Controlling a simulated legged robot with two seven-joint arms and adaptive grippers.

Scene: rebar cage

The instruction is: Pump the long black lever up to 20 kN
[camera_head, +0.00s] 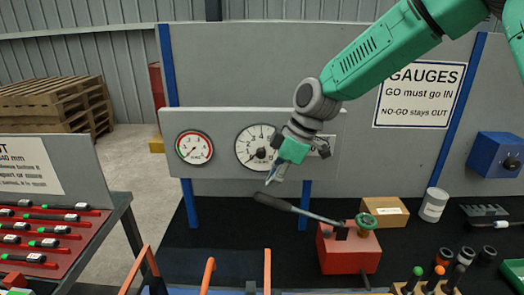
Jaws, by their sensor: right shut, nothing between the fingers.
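The long black lever (277,204) reaches up and left from a red pump block (349,252) with a green knob (364,222). Its thick black grip is at the left end, raised above the dark bench. My right gripper (271,180) comes in from the upper right, points down and is shut with nothing in it. Its tips show just above the lever's grip; a small gap seems to remain, but depth is hard to judge. A large white dial gauge (250,143) is on the panel behind, its right side partly hidden by my gripper. My left gripper is out of view.
A smaller red-rimmed gauge (194,147) is left of the white one. A cardboard box (385,212), a white can (433,204) and a blue box (495,155) stand at the right. Orange-topped upright bars (208,272) and several colored-knob tools are in front.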

